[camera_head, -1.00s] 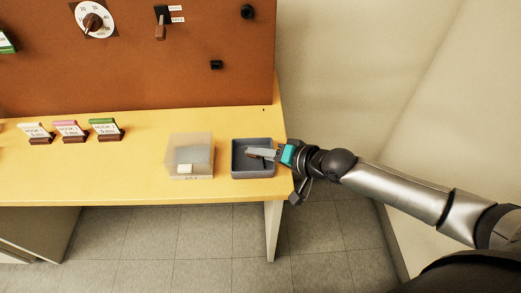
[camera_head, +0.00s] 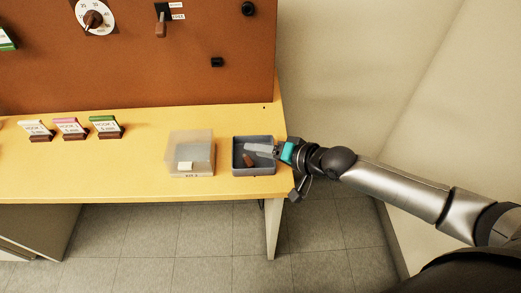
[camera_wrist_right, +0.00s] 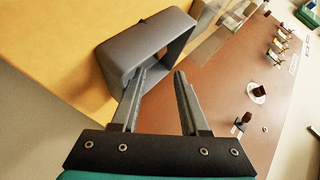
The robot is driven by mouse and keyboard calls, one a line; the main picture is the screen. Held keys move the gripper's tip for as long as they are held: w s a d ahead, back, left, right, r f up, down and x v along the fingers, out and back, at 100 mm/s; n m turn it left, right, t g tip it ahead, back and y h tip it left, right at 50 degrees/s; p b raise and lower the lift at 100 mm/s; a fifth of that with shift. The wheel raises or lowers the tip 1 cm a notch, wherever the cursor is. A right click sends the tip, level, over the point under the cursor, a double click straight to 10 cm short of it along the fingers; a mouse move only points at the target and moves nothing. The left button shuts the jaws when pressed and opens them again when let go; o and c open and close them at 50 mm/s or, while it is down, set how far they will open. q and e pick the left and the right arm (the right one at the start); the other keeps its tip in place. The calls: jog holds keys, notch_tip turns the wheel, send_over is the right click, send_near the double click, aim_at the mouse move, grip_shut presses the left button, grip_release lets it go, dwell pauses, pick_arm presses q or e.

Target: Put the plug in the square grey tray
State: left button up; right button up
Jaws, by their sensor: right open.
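The square grey tray (camera_head: 238,168) stands near the right end of the yellow bench. A small reddish-brown piece, which I take to be the plug (camera_head: 249,160), lies inside it, tilted. My right gripper (camera_head: 256,149) reaches in from the right over the tray, just above and beside the plug. In the right wrist view my right gripper (camera_wrist_right: 160,76) has its fingers apart with nothing visible between them. The tray (camera_wrist_right: 115,70) shows there beyond the fingertips; the plug cannot be made out. My left gripper is not in view.
A translucent box (camera_head: 190,150) stands just left of the tray, holding a small pale block. Several label stands (camera_head: 73,130) are farther left. A brown panel (camera_head: 140,60) with a dial and switches rises behind the bench (camera_head: 90,180). The bench's right edge is close to the tray.

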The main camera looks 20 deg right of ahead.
jog(key=shift+s+d+f, duration=0.15)
jog(key=shift+f, duration=0.2)
jog(key=shift+c, duration=0.7)
jog(key=shift+o, duration=0.3)
jog(key=s+d+r+p, duration=0.3)
jog(key=s+r+p, duration=0.1)
jog(key=r+p, duration=0.2)
jog(key=shift+p, duration=0.9)
jog(key=shift+r, duration=0.15)
